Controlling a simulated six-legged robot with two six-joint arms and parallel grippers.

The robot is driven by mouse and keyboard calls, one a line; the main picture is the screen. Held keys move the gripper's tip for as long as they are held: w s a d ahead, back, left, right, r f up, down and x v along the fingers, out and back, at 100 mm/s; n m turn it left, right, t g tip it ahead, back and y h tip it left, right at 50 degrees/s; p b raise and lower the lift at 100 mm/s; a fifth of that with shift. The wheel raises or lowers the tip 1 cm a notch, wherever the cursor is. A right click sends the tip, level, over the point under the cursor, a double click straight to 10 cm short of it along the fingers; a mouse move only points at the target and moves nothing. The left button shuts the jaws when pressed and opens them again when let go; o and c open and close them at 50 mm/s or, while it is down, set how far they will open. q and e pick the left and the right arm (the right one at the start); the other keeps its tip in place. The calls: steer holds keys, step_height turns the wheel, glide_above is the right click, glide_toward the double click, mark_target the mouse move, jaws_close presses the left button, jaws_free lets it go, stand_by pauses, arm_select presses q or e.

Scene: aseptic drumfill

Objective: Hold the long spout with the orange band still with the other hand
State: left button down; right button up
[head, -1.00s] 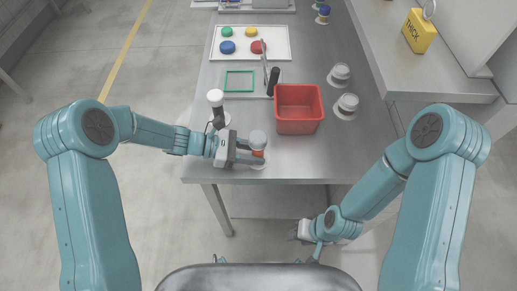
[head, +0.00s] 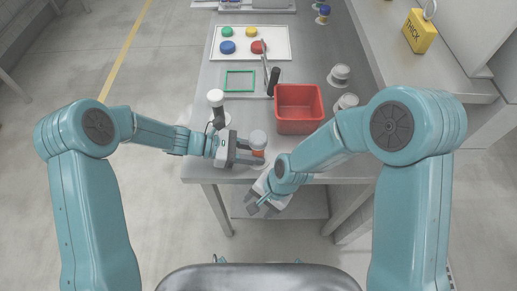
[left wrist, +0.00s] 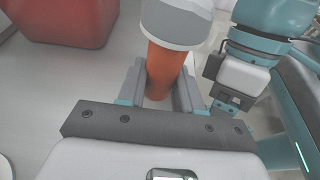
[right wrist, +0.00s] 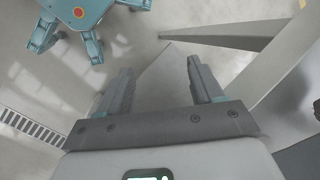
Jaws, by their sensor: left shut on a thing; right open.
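The spout with the orange band (head: 258,142) stands upright near the front edge of the steel table, with a pale grey cap on top. My left gripper (head: 254,155) is shut on it at the orange band. In the left wrist view the orange band (left wrist: 162,68) sits between the two fingers, below the grey cap. My right gripper (head: 262,203) is open and empty, in front of the table edge and below the spout. In the right wrist view its fingers (right wrist: 158,85) are spread with only floor and table parts beyond.
A red bin (head: 298,128) stands right of the spout. Grey-capped pieces (head: 339,75) stand behind it. A white-topped stand (head: 215,98) is behind my left gripper, near a green frame (head: 240,72). A white tray (head: 280,55) with coloured caps lies farther back.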

arm_select(q)
steer(key=shift+f, duration=0.1)
arm_select(e)
steer(key=a+r+m, duration=0.1)
steer(key=a+r, duration=0.5)
arm_select(q)
steer(key=shift+s, duration=0.1)
arm_select(e)
step_height(320, 180, up, 19)
steer(key=n+h, duration=0.4)
steer(key=n, duration=0.8)
glide_above(258, 137)
steer(key=shift+s+a+f+t, duration=0.1)
steer(key=shift+a+t, duration=0.15)
steer(key=shift+t, duration=0.05)
steer(key=shift+d, duration=0.2)
steer(key=shift+d+f, duration=0.1)
steer(key=shift+f, duration=3.7)
